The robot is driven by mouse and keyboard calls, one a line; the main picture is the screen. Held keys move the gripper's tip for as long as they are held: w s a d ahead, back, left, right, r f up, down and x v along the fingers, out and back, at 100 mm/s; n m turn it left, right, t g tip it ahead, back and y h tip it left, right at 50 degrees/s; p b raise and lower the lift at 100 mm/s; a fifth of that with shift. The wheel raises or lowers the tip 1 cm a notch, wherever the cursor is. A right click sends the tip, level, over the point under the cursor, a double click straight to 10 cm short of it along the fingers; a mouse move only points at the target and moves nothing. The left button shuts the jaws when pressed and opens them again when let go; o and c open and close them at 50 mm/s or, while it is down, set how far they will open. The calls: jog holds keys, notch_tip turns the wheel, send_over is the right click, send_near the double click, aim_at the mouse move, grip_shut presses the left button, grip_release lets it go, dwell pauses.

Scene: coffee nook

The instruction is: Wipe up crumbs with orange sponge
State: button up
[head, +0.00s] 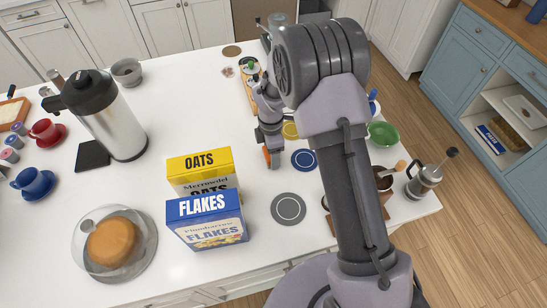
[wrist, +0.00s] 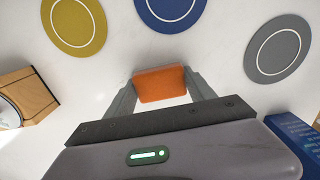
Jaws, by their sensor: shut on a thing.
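The orange sponge (wrist: 160,84) is between the two fingers of my gripper (wrist: 161,92) in the wrist view, gripped from both sides. In the head view the sponge (head: 267,158) shows as a small orange patch below my gripper (head: 269,148), over the white counter. I cannot tell whether the sponge touches the counter. A small speckled brown patch that looks like crumbs (head: 227,72) lies at the far part of the counter, near a brown disc. No crumbs show clearly in the wrist view.
A blue disc (head: 304,160), a grey disc (head: 289,209) and a yellow disc (head: 291,130) lie near my gripper. The oats box (head: 200,165) and flakes box (head: 208,222) stand to the left. A steel jug (head: 115,120) stands further left.

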jog(key=shift+w+a+r, duration=0.1)
jog(key=shift+w+a, duration=0.15)
jog(key=shift+w, duration=0.8)
jog(key=shift+w+a, duration=0.2)
jog(key=shift+w, duration=0.8)
jog(key=shift+w+a, duration=0.15)
jog(key=shift+w, duration=0.7)
jog(key=shift+w+a, duration=0.15)
jog(key=shift+w, duration=0.7)
jog(key=shift+r+p, duration=2.3)
jog(key=shift+r, duration=0.55)
jog(key=shift+r, duration=0.1)
notch_tip(320, 180, up, 3)
jog(key=shift+f+p, duration=0.1)
jog(key=shift+p, duration=1)
